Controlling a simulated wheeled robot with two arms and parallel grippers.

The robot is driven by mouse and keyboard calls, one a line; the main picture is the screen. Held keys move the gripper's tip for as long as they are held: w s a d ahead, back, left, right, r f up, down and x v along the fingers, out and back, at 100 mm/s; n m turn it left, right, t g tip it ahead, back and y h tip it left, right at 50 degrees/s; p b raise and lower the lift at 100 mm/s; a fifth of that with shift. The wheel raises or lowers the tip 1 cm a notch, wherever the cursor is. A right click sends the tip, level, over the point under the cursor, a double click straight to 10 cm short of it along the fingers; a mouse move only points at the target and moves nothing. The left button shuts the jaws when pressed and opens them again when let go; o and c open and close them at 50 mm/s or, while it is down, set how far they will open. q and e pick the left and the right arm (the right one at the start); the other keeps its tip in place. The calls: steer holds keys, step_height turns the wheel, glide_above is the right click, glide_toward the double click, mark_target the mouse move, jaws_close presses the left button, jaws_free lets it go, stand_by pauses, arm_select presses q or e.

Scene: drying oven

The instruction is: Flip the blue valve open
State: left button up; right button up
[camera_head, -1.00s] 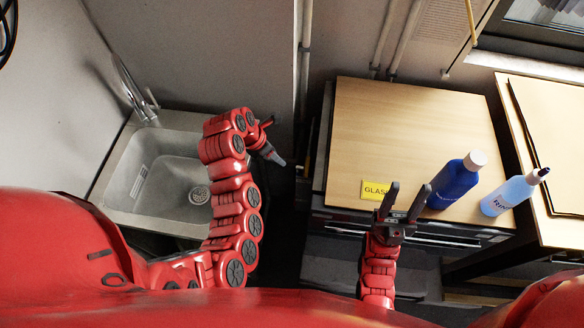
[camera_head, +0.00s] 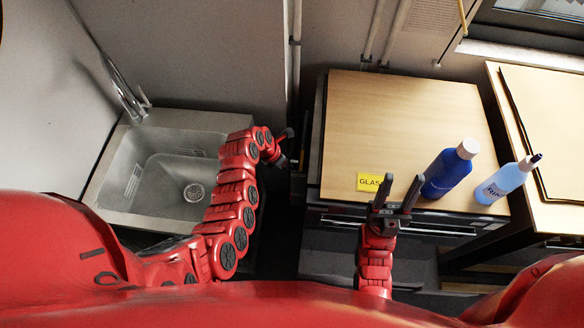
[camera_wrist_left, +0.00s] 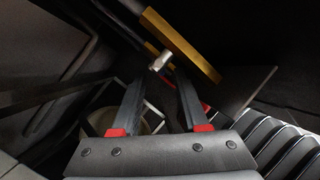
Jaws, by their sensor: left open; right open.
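No blue valve shows clearly in either view. In the left wrist view, a flat yellow bar (camera_wrist_left: 182,45) with a silver bolt-like end (camera_wrist_left: 161,61) lies just beyond my fingertips; I cannot tell what it belongs to. My left gripper (camera_wrist_left: 160,80) is open, its two dark fingers pointing toward that bar with nothing clearly held. In the head view my left gripper (camera_head: 287,148) hangs in the dark gap between the sink and the wooden-topped cabinet, partly hidden. My right gripper (camera_head: 400,188) is open and empty, at the cabinet's front edge.
The sink (camera_head: 110,190) with a tap (camera_head: 128,92) is at left. The wooden-topped cabinet (camera_head: 400,115) holds a yellow label (camera_head: 369,182), a dark blue bottle (camera_head: 446,172) and a light blue bottle (camera_head: 498,186). Pale pipes (camera_head: 385,35) run down the back wall.

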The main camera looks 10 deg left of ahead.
arm_select(q)
steer(key=shift+x, duration=2.1)
steer(key=shift+s, duration=0.15)
steer(key=shift+f, duration=0.1)
jaws_close()
